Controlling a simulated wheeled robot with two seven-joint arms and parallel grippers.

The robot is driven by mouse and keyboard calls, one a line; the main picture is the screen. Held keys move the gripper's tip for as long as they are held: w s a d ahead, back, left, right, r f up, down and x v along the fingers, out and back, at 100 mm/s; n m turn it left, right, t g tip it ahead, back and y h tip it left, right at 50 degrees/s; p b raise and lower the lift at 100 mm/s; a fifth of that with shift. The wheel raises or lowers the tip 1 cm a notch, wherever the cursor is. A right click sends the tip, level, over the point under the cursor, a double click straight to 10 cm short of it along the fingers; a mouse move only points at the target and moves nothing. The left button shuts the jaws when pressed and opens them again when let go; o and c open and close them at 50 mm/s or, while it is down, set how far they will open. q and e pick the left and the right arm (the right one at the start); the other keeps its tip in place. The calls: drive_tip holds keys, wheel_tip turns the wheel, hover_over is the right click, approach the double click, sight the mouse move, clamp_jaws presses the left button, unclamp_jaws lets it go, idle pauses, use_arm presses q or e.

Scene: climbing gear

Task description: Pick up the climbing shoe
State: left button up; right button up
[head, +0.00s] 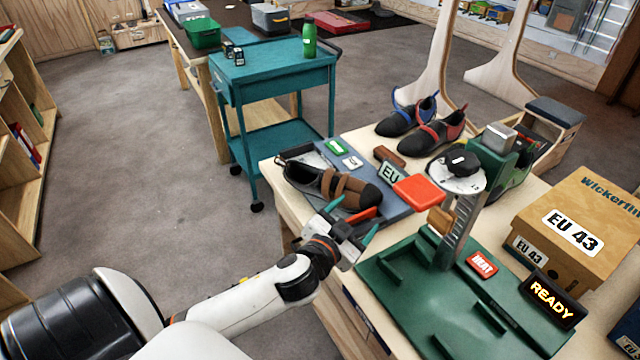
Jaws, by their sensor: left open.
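A black climbing shoe with brown straps (335,187) lies on a blue-grey mat (395,212) on the wooden bench. Its toe points right. My left gripper (353,220) is open, with teal fingertips, just in front of this shoe near the bench's edge. It seems empty; I cannot tell whether it touches the shoe. A blue-and-black shoe (405,117) and a red-and-black shoe (432,136) stand side by side farther back on the bench. My right gripper is out of view.
A green machine base (400,290) with an upright scale column and a READY display (551,297) fills the front right. A red pad (418,191) sticks out right of the shoe. A cardboard EU 43 box (590,215) stands right. A teal cart (265,75) stands behind.

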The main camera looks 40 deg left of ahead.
use_arm(q)
drive_tip(key=w+d+r+m+t+h, duration=0.2)
drive_tip(key=w+r+m+h, duration=0.2)
drive_tip(key=r+m+h, duration=0.1)
drive_tip(key=m+g, duration=0.9)
drive_tip(key=g, duration=0.3)
approach(321, 179)
drive_tip(key=w+f, duration=0.1)
drive_tip(key=f, duration=0.1)
drive_tip(key=p+x, duration=0.1)
drive_tip(key=x, duration=0.4)
drive_tip(key=shift+w+d, duration=0.2)
drive_tip(key=shift+d, duration=0.05)
drive_tip(key=shift+w+d+f, duration=0.2)
drive_tip(key=shift+w+f, duration=0.1)
drive_tip(key=shift+f, duration=0.2)
drive_tip(key=shift+w+d+f, duration=0.15)
drive_tip(key=shift+d+f, duration=0.05)
drive_tip(key=shift+f, duration=0.05)
drive_tip(key=p+x, duration=0.1)
drive_tip(key=x, duration=0.3)
drive_tip(key=shift+w+d+f, duration=0.15)
drive_tip(key=shift+d, duration=0.1)
